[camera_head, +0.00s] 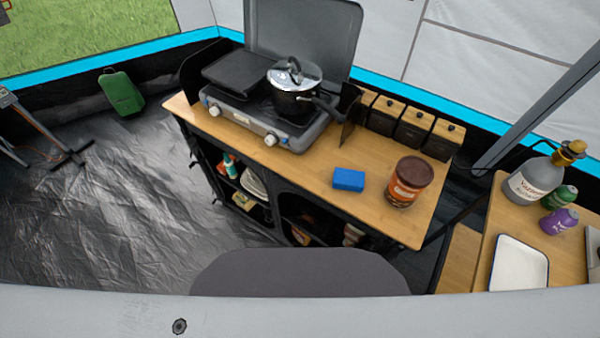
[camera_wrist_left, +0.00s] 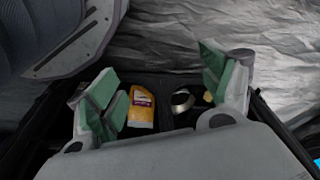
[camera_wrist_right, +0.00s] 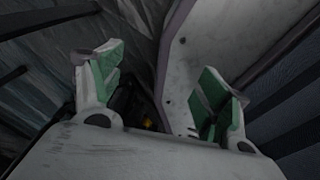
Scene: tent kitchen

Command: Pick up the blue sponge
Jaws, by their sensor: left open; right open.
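The blue sponge (camera_head: 348,179) is a small block lying flat on the wooden counter (camera_head: 320,160), near its front edge, in the head view. It stands clear of its neighbours. My left gripper (camera_wrist_left: 165,95) is open and empty in the left wrist view, with its green-padded fingers wide apart over a shelf space holding a yellow packet (camera_wrist_left: 141,108). My right gripper (camera_wrist_right: 160,85) is open and empty in the right wrist view, over a dark area. Neither gripper shows in the head view, and the sponge shows in neither wrist view.
A brown-lidded jar (camera_head: 408,182) stands right of the sponge. A stove (camera_head: 262,125) with a lidded pot (camera_head: 294,95) stands behind left, and several dark canisters (camera_head: 414,128) line the back. A side table with a white tray (camera_head: 518,265) and bottles is at right.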

